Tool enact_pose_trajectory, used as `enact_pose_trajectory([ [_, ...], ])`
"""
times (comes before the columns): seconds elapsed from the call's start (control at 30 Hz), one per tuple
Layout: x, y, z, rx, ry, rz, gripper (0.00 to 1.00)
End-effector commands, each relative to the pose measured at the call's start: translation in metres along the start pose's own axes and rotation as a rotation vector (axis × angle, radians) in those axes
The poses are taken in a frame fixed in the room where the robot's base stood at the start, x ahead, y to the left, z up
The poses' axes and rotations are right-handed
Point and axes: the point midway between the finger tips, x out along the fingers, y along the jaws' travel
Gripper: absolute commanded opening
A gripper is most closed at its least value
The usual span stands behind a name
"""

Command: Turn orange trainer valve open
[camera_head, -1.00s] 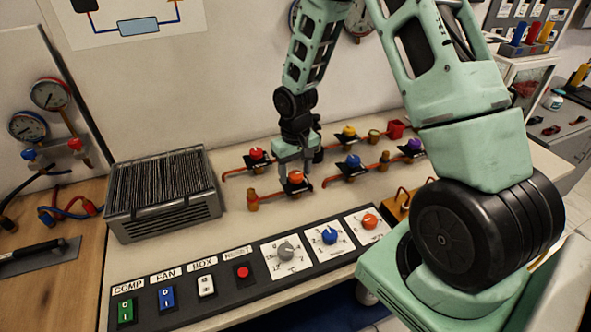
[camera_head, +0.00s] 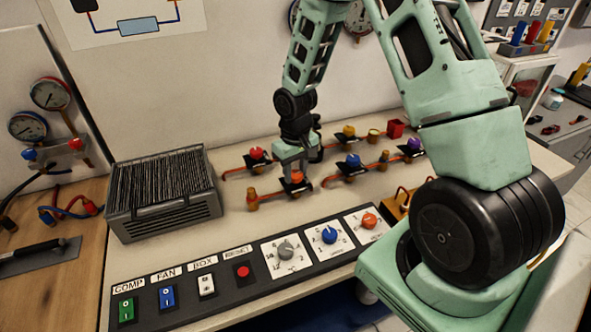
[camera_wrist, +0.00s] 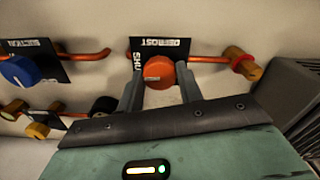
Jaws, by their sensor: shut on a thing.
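The orange trainer valve (camera_head: 296,178) sits on a copper pipe at the front of the bench's valve group. My gripper (camera_wrist: 159,88) is shut on this knob, one finger on each side. In the head view my gripper (camera_head: 294,168) comes down on the knob from above and partly covers it. A pale slot or mark on the knob's face lies roughly crosswise in the wrist view.
A red valve (camera_head: 256,153), a blue valve (camera_head: 353,160), a yellow valve (camera_head: 349,131) and a purple valve (camera_head: 413,143) stand close around my gripper. A grey finned box (camera_head: 163,190) stands left. The switch panel (camera_head: 222,312) lies in front.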

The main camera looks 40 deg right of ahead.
Motion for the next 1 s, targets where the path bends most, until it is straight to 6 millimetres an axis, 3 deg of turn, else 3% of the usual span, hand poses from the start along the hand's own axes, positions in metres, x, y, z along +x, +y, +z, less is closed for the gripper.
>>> enact_pose_trajectory([
  [1.0, -0.0032, -0.0009, -0.001, -0.924, 0.004, 0.001, 0.13],
])
